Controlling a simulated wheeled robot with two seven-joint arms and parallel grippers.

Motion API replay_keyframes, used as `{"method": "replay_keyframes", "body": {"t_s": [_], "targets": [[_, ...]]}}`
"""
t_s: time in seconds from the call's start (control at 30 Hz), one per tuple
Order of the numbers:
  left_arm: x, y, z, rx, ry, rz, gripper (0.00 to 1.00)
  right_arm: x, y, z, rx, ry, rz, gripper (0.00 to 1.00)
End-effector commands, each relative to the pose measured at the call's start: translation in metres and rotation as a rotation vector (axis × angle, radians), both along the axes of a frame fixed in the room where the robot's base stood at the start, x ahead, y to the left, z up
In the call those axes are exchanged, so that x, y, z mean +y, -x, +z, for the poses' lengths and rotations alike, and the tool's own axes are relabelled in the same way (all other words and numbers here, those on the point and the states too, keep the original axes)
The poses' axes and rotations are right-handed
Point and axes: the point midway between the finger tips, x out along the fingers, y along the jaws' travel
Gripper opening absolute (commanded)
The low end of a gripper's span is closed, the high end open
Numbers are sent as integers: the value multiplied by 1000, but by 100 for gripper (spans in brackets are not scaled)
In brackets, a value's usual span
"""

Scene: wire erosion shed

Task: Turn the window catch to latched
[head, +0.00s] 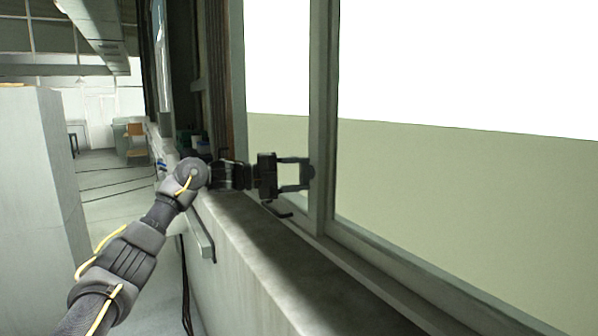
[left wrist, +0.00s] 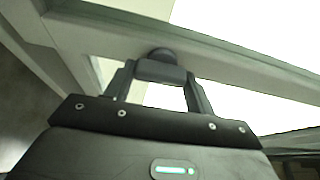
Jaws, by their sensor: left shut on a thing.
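The window catch (left wrist: 160,71) is a small dark grey handle with a round base, mounted on the window frame. In the left wrist view it lies crosswise between my fingertips. My left gripper (head: 307,174) reaches in from the left over the sill and is shut on the catch; the gripper also shows in the left wrist view (left wrist: 160,76). In the head view the catch is small and mostly hidden at the fingertips, so its angle is hard to tell there. My right gripper is not in view.
The upright window frame (head: 323,115) and glass stand right of the gripper. A concrete sill (head: 270,255) runs below it. A grey cabinet (head: 40,190) stands at the left. Small items (head: 192,141) sit on the sill beyond my arm. The floor behind is open.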

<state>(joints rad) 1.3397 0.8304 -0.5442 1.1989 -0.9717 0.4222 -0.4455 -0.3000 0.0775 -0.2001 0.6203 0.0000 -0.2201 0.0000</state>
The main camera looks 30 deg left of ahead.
Motion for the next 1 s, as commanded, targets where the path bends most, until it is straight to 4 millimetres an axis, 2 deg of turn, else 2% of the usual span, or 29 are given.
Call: {"method": "replay_keyframes", "body": {"t_s": [0.6,0.63,0.77,1.0], "targets": [[-1,0,-1,-19,-36,-2,32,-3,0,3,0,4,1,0],[-1,0,-1,-19,-36,-2,57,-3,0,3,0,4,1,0],[-1,0,-1,-19,-36,-2,74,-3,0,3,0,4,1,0],[-1,0,0,-19,-34,-1,76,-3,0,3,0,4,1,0]]}}
